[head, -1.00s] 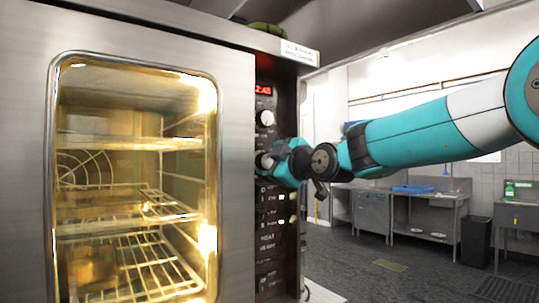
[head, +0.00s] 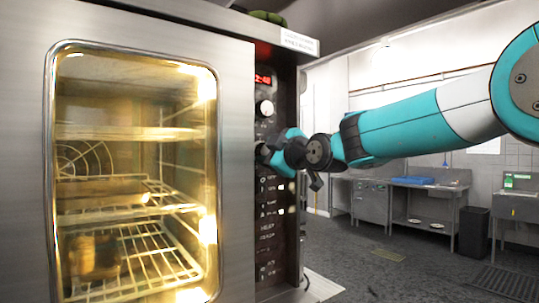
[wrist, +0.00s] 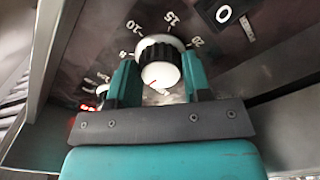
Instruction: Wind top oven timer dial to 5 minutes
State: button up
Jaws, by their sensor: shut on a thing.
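The timer dial (wrist: 160,62) has a white face and a black ribbed rim. In the wrist view it sits between the two teal fingers of my gripper (wrist: 160,80), which is shut on it. Printed numbers 10, 15 and 20 curve around the dial; a small red mark shows on its face, but I cannot tell its exact setting. In the head view my gripper (head: 272,152) is at the dark control panel (head: 272,225), below a white upper knob (head: 266,108), and hides most of the held dial.
The oven's glass door (head: 135,130) is closed and lit, with wire racks inside. A red display (head: 263,80) is above the upper knob. More switches run down the panel below my gripper. The floor (head: 390,265) to the right is open, with steel tables behind.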

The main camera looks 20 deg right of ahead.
jog(key=m+b, duration=0.5)
jog(key=m, duration=0.4)
jog(key=shift+a+f+b, duration=0.1)
jog(key=shift+f+b, duration=0.05)
jog(key=shift+b, duration=0.25)
jog(key=shift+m, duration=0.3)
jog(key=o, duration=0.9)
jog(key=shift+s, duration=0.1)
